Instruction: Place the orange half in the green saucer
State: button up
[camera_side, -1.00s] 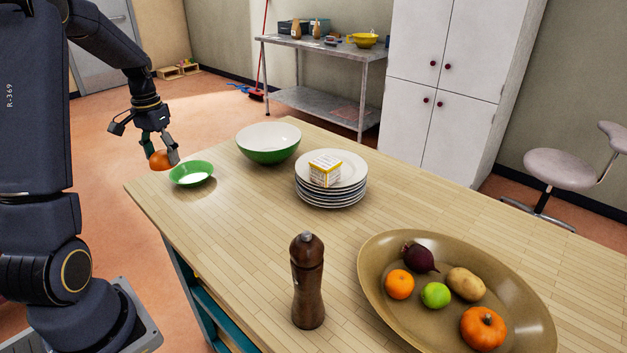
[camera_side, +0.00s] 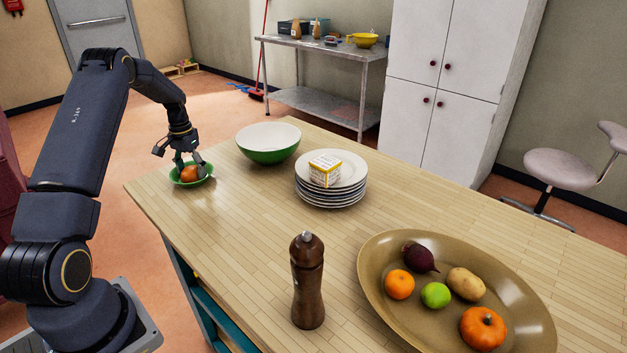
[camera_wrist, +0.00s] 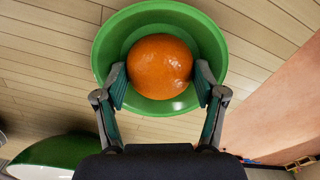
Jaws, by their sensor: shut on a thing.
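The orange half (camera_side: 189,174) is at the green saucer (camera_side: 206,179), near the far left corner of the table. In the wrist view the orange half (camera_wrist: 160,66) shows its rounded orange skin, inside the outline of the green saucer (camera_wrist: 213,40). My gripper (camera_side: 189,166) is over the saucer, and its fingers (camera_wrist: 160,85) are on both sides of the orange half, shut on it. I cannot tell whether the orange half touches the saucer's bottom. Its cut face is hidden.
A green and white bowl (camera_side: 268,152) stands right of the saucer. A pepper mill (camera_side: 308,285) and a brown platter (camera_side: 398,318) of produce are nearer. The table's left edge is close.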

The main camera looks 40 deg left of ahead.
aim_at(192, 168)
jog(key=o, duration=0.9)
jog(key=shift+f, duration=0.15)
notch_tip(192, 168, up, 13)
jog(key=d+r+m+t, duration=0.1)
jog(key=d+r, duration=0.5)
jog(key=d, duration=0.3)
jog(key=d+r+m+t, duration=0.1)
jog(key=d+r, duration=0.4)
jog(key=d, duration=0.4)
jog(key=s+d+r+m+t, duration=0.1)
jog(key=s+d+r, duration=0.1)
jog(key=s+d, duration=0.35)
jog(key=s+d+r+t, duration=0.1)
jog(key=s+d, duration=0.2)
jog(key=d, duration=0.6)
jog(key=shift+m+t, duration=0.7)
jog(key=shift+t, duration=0.1)
jog(key=s+d+f, duration=0.1)
jog(key=s+d, duration=0.1)
jog(key=s+d+f, duration=0.1)
jog(key=s+d, duration=0.1)
jog(key=s, duration=0.1)
jog(key=s+d+f, duration=0.1)
jog(key=s+d, duration=0.1)
jog(key=s, duration=0.1)
jog(key=shift+s+f, duration=0.25)
jog(key=shift+f, duration=0.05)
